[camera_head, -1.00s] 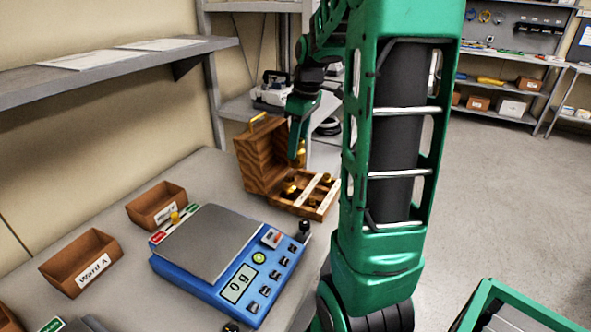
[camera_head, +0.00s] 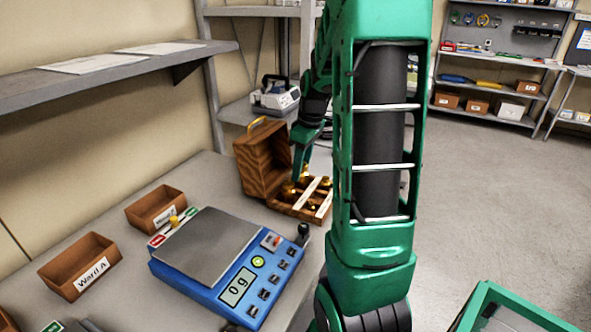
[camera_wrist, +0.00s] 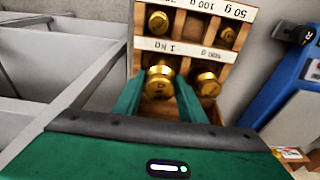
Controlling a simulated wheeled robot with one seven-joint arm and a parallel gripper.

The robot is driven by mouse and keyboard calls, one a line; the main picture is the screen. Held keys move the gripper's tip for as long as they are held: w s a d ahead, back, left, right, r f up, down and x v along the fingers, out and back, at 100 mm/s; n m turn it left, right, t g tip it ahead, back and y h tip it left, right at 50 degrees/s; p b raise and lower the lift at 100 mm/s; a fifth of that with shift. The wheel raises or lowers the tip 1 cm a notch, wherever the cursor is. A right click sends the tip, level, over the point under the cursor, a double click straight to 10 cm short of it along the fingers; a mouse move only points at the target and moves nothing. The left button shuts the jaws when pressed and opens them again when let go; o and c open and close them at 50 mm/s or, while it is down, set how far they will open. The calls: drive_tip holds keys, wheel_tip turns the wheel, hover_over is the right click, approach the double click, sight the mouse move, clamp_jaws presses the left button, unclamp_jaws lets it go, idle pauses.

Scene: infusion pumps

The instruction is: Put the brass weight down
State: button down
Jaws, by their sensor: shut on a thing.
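The brass weight (camera_wrist: 158,84) is between the two green fingers of my gripper (camera_wrist: 157,92) in the wrist view. It is at the compartment labelled 1 kg, beside another brass weight (camera_wrist: 207,84) in the neighbouring compartment. Whether it touches the compartment floor cannot be told. The wooden weight box (camera_head: 281,206) stands open on the table in the head view, its lid (camera_head: 262,163) raised. My gripper (camera_head: 298,178) is low at the box there, with its tips partly lost among the brass weights. Labels for 50 g, 100 g, 1 kg and 500 g show in the wrist view.
A blue scale (camera_head: 232,291) reading 0 g stands in front of the box; its edge shows at right in the wrist view (camera_wrist: 285,88). Two brown bins (camera_head: 80,265) (camera_head: 155,208) stand to its left. A grey shelf (camera_head: 110,72) overhangs the table's left side.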

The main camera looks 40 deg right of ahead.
drive_tip(key=c, duration=1.1)
unclamp_jaws()
drive_tip(key=shift+r, duration=0.1)
wheel_tip(320, 180, up, 12)
drive_tip(key=s, duration=0.2)
drive_tip(key=s+a+f+m, duration=0.3)
drive_tip(key=s+a, duration=0.2)
drive_tip(key=s, duration=0.1)
drive_tip(key=s+a+f+m+g, duration=0.1)
drive_tip(key=s+a+f+m, duration=0.2)
drive_tip(key=s, duration=0.4)
drive_tip(key=s+a+f+m, duration=0.3)
drive_tip(key=s+a+m, duration=0.1)
drive_tip(key=s+a, duration=0.2)
drive_tip(key=shift+s+a+f+g, duration=0.1)
drive_tip(key=shift+s+a+g, duration=0.2)
drive_tip(key=shift+s, duration=0.35)
drive_tip(key=shift+s, duration=0.1)
